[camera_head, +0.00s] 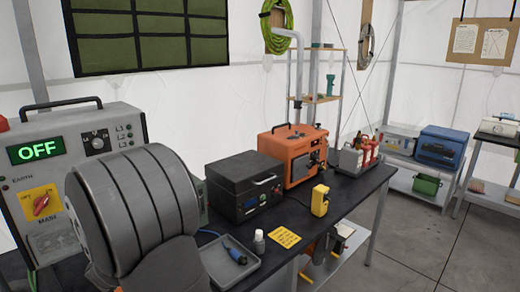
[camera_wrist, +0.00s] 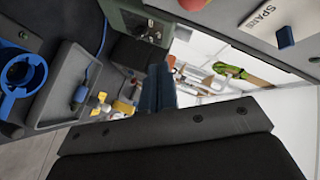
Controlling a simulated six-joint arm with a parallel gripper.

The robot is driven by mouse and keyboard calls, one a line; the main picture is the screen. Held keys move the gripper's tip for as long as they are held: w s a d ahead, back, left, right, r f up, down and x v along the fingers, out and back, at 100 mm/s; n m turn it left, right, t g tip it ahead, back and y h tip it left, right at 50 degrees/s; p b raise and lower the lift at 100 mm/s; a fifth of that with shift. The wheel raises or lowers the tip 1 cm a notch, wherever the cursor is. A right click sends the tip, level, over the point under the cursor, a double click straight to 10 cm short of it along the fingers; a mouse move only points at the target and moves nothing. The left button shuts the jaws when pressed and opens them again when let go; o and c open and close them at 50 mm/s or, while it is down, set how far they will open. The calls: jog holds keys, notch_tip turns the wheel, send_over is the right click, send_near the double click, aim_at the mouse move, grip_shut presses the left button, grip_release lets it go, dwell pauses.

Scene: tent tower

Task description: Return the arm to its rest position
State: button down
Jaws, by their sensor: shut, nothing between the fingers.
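My gripper (camera_wrist: 158,75) shows in the wrist view as narrow dark blue-grey fingers together above a dark bar. They are shut with nothing between them. The fingers are over the bench area and appear apart from everything. In the head view a large ribbed grey link of my arm (camera_head: 135,210) fills the lower left; the gripper itself does not show there.
A grey control cabinet (camera_head: 70,165) reading OFF stands behind my arm. On the black bench are a grey tray (camera_head: 246,272) with a blue connector (camera_head: 237,256), a white bottle (camera_head: 259,242), a yellow device (camera_head: 320,200), a black case (camera_head: 244,186) and an orange unit (camera_head: 292,155). Floor at right is clear.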

jog(key=shift+s+d, duration=0.75)
